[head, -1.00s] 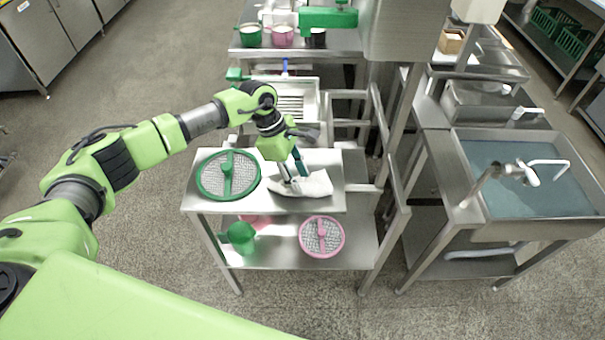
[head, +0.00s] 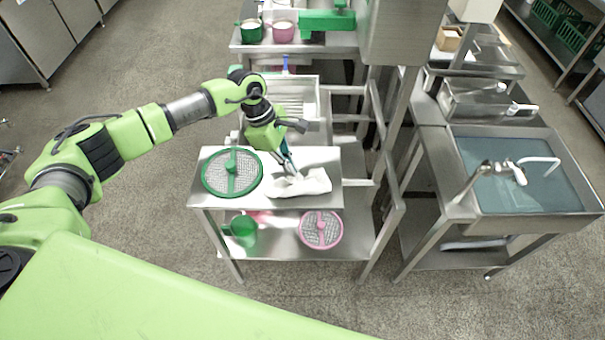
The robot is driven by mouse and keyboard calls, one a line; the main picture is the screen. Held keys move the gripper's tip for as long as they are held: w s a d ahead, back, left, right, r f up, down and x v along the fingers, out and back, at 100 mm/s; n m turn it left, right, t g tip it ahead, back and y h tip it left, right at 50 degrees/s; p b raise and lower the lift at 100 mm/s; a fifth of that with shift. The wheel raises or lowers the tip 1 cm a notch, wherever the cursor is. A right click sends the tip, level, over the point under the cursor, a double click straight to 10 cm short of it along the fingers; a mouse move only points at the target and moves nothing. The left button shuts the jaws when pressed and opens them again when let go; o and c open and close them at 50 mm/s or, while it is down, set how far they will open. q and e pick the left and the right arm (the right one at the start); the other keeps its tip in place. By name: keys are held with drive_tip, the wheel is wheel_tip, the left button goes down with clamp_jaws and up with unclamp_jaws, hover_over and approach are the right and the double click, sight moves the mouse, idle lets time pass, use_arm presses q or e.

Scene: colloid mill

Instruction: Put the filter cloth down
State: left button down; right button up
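The white filter cloth (head: 308,184) lies crumpled on the right part of the small steel table's top (head: 215,196). My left gripper (head: 291,170) points down from above at the cloth's upper left part, its fingertips at or just over the fabric. The fingers are small here, and I cannot tell whether they are open or closed on the cloth. My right gripper is not in view.
A green-rimmed mesh sieve (head: 232,173) lies left of the cloth. The lower shelf holds a green jug (head: 242,231) and a pink sieve (head: 320,230). A steel basin (head: 298,98) is behind; a sink (head: 525,175) stands right.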

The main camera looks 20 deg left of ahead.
sight(288, 188)
use_arm(q)
drive_tip(key=a+f, duration=0.1)
drive_tip(key=f, duration=0.1)
drive_tip(key=w+a+f, duration=0.1)
drive_tip(key=f, duration=0.1)
drive_tip(key=shift+w+a, duration=0.2)
drive_tip(key=shift+a, duration=0.15)
drive_tip(key=shift+f, duration=0.4)
drive_tip(key=shift+f, duration=0.1)
wheel_tip(288, 188, down, 4)
drive_tip(key=b, duration=0.4)
drive_tip(key=shift+r, duration=0.35)
drive_tip(key=shift+r, duration=0.1)
wheel_tip(288, 188, up, 9)
drive_tip(key=p, duration=0.5)
